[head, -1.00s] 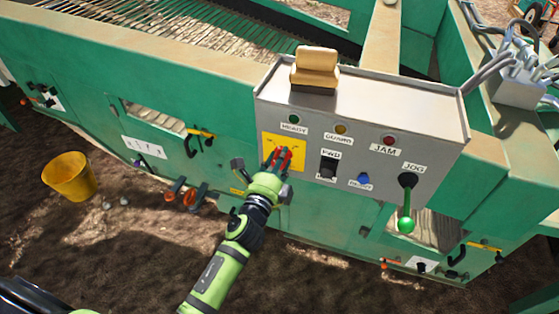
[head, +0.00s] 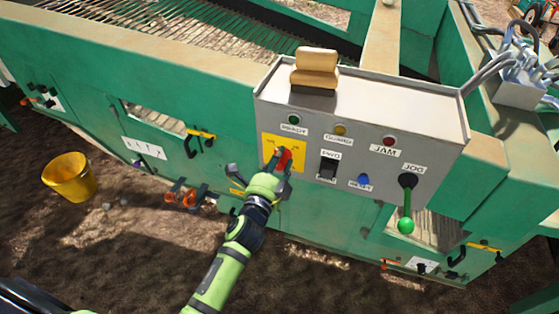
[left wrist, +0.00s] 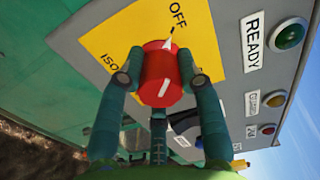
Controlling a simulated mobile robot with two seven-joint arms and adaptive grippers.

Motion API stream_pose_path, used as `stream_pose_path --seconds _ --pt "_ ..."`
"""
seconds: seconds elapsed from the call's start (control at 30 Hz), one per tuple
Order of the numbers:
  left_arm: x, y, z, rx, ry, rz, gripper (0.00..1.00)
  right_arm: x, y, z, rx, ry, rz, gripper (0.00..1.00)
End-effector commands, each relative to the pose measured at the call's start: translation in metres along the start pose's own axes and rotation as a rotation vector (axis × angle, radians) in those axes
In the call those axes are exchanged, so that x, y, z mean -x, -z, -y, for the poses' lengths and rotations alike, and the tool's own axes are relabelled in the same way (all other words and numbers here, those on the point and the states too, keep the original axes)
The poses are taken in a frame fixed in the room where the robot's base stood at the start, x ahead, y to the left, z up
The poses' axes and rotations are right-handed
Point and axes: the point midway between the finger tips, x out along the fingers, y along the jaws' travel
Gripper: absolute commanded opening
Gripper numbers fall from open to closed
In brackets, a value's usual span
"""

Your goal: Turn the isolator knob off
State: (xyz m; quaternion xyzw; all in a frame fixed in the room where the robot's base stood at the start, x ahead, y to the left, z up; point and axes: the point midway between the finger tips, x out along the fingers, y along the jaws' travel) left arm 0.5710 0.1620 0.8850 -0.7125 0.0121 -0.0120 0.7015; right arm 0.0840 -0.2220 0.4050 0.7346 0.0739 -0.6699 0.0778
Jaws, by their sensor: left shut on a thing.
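The red isolator knob (head: 284,158) sits on a yellow plate (head: 298,142) at the left of the grey control box. My left gripper (head: 277,160) is shut on it. In the left wrist view, the two fingers (left wrist: 160,75) press on opposite sides of the knob (left wrist: 161,84). A white mark shows on the knob's face, and a white pointer at its upper edge points toward the OFF label (left wrist: 177,15). My right gripper is not in view.
The grey control box (head: 430,120) also carries a black FWD switch (head: 328,167), a blue button (head: 363,180), a green JOG lever (head: 406,212) and several lamps. Orange handles (head: 190,197) are low on the green machine wall. A yellow bucket (head: 69,177) stands at left.

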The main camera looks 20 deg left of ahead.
Motion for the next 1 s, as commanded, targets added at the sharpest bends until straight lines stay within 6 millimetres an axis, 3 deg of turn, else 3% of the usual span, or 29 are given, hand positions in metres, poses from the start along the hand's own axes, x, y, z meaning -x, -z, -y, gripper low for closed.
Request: stream_pose_path --seconds 0.1,0.13,0.2,0.63,1.0 --pt "0.0 0.0 0.001 0.003 0.002 0.0 0.03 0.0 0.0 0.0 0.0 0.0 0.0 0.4" --pt "0.0 0.0 0.001 0.003 0.002 0.0 0.4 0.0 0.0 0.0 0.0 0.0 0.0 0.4" --pt "0.0 0.0 0.001 0.003 0.002 0.0 0.59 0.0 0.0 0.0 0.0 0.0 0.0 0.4" --pt "0.008 0.0 -0.001 0.0 -0.001 0.0 0.59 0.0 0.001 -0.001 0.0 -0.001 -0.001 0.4" --pt "0.079 0.0 -0.001 0.002 -0.003 0.0 0.59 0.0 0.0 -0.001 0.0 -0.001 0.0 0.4"
